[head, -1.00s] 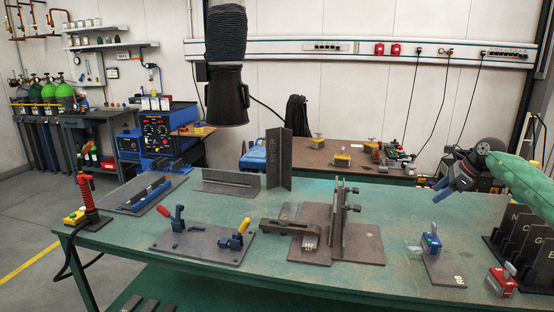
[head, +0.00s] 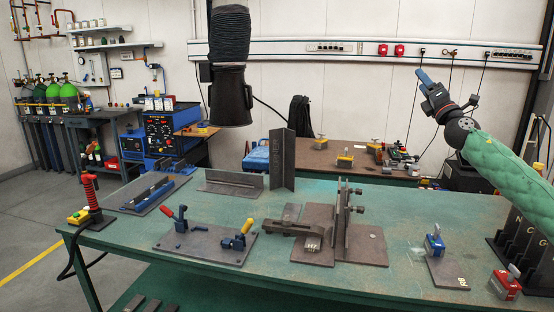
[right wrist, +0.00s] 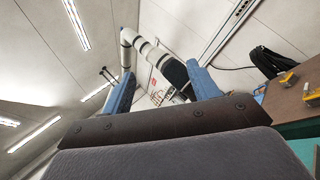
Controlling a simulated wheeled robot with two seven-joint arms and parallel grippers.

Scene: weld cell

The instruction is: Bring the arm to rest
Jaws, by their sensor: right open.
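My right arm comes in from the right in the head view, in a green sleeve. My right gripper (head: 427,82) is raised above the right rear of the green table, in front of the wall, and points up and to the left. In the right wrist view its two blue fingers (right wrist: 162,90) stand apart with nothing held between them. Past them show the ceiling lights, the wall and the hanging black hose. My left gripper is in neither view.
The green table (head: 210,275) holds a clamp plate (head: 205,247), a welded bracket fixture (head: 375,250), upright angle plates (head: 282,160) and a blue clamp block (head: 434,246). A red block (head: 505,285) and dark lettered racks stand at right. A black extraction hose (head: 230,95) hangs at centre.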

